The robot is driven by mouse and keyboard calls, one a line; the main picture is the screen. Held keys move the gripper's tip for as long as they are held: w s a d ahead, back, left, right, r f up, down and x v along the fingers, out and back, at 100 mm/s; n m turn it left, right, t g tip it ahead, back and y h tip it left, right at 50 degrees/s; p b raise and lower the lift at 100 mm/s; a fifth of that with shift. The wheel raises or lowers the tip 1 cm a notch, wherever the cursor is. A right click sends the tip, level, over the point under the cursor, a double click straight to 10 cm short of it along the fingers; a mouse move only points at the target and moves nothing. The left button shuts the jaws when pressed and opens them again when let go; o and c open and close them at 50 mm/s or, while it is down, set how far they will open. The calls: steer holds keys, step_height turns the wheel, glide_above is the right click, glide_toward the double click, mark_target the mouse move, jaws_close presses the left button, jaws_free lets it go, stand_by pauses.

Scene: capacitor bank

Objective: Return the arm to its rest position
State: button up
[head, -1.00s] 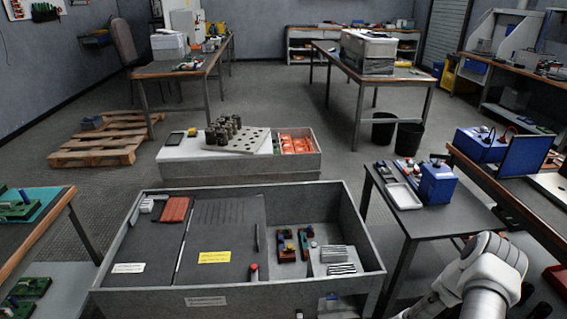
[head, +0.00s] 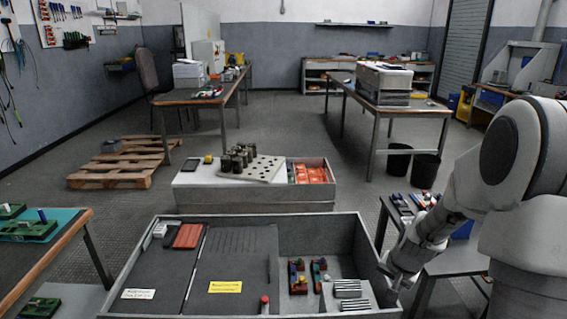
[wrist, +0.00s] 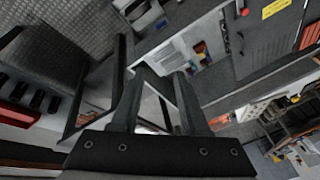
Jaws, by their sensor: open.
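My arm (head: 505,150) is folded at the right of the head view, a white and grey shape with its shoulder and elbow high in the picture. Its lower end hangs beside the right wall of the grey crate. My gripper (head: 392,278) is there, small and partly hard to make out. In the wrist view my gripper (wrist: 158,98) shows two dark fingers set apart, with nothing between them.
The grey crate (head: 362,258) is close in front, holding panels and small parts. A side table (head: 455,263) with a blue box (head: 463,229) stands partly behind my arm. Open floor (head: 300,130) lies farther back, beyond a second low crate (head: 250,208).

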steer(key=s+a+r+n+t, duration=0.1)
steer(key=s+a+r+n, duration=0.2)
steer(key=s+a+r, duration=0.5)
steer(key=s+a+r+n, duration=0.15)
steer(key=s+r, duration=0.45)
steer(key=r, duration=0.6)
steer(key=s+a+r+n, duration=0.1)
steer(key=s+r+n, duration=0.15)
steer(key=s, duration=0.65)
step_height(320, 180, up, 17)
steer(key=p, duration=1.7)
steer(key=shift+f+t, duration=0.15)
steer(key=shift+t, duration=0.15)
steer(key=shift+a+f, duration=0.1)
